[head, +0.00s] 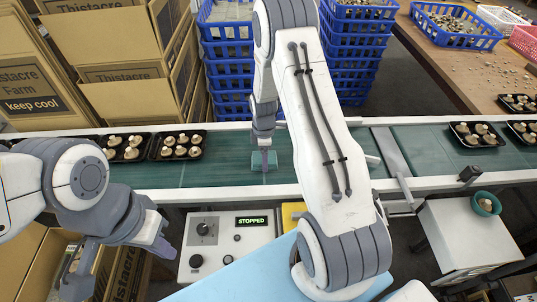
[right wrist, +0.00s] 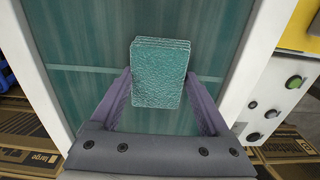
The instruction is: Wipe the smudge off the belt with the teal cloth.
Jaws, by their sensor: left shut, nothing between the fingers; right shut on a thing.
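The teal cloth (right wrist: 160,72) is a folded, textured pad between the purple fingers of my right gripper (right wrist: 160,98). In the head view the right gripper (head: 264,152) points down over the green belt (head: 225,175), shut on the cloth (head: 258,163). The cloth is at or just above the belt surface; I cannot tell whether it touches. I cannot make out a smudge; the cloth and gripper hide part of the belt. My left gripper (head: 72,284) is shut and empty at the lower left, in front of the belt and away from it.
Mushroom trays (head: 181,145) sit on the belt to the left, and others (head: 477,134) to the right. A control box (head: 225,240) reading STOPPED stands in front. Blue crates (head: 228,50) and cardboard boxes (head: 110,45) stand behind. A teal bowl (head: 486,203) sits on a white stand at right.

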